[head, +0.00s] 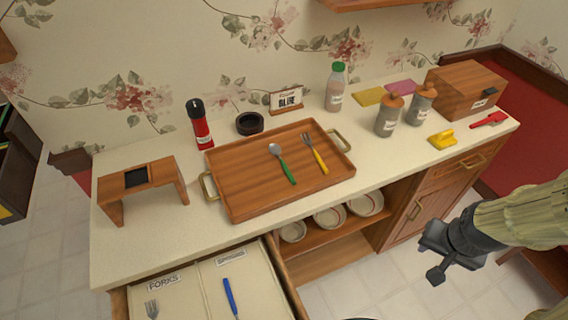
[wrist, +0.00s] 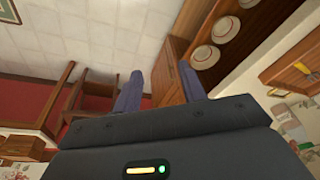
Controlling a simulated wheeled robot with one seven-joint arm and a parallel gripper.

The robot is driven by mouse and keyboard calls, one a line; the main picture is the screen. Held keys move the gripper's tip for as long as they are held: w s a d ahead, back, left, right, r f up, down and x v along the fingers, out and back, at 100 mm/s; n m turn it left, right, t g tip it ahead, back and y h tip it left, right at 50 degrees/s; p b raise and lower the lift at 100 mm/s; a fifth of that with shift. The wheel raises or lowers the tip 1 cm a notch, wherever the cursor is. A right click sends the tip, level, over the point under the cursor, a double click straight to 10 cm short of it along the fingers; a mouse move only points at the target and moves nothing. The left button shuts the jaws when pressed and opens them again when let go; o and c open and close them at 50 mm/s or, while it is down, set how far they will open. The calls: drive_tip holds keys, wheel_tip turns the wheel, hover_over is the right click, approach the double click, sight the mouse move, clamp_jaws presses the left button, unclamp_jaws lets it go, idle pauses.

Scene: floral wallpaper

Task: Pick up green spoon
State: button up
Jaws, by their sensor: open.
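The green spoon (head: 286,171) has a green handle and a grey bowl. In the head view it lies on the wooden tray (head: 235,206), left of a fork with a yellow handle (head: 317,160). My gripper (head: 435,258) is in front of the counter at the right, well away from the tray and lower than the counter top. It is empty. In the wrist view my gripper's fingers (wrist: 160,82) are apart with nothing between them, and the spoon is not in that view.
An open drawer (head: 205,285) labelled for forks and spoons holds a fork and a blue-handled utensil. A red bottle (head: 201,125), small wooden stand (head: 141,184), grey jars (head: 389,116) and wooden box (head: 467,89) stand around the tray. Bowls (head: 330,217) sit on the shelf below.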

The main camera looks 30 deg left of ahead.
drive_tip(key=w+a+f+m+t+y+p, duration=0.15)
drive_tip(key=a+f+m+y+p, duration=0.5)
drive_tip(key=a, duration=0.75)
drive_tip(key=a+r+m+t+y+p, duration=0.2)
drive_tip(key=a+m, duration=0.4)
drive_tip(key=m, duration=0.3)
drive_tip(key=s+a+r+m+t+y+p, duration=0.1)
drive_tip(key=a+r+m+t+y+p, duration=0.1)
drive_tip(key=a+m+p, duration=0.3)
drive_tip(key=a+m, duration=0.1)
drive_tip(key=m, duration=0.3)
drive_tip(key=shift+s, duration=0.15)
drive_tip(key=shift+a+f, duration=0.1)
drive_tip(key=shift+f, duration=0.05)
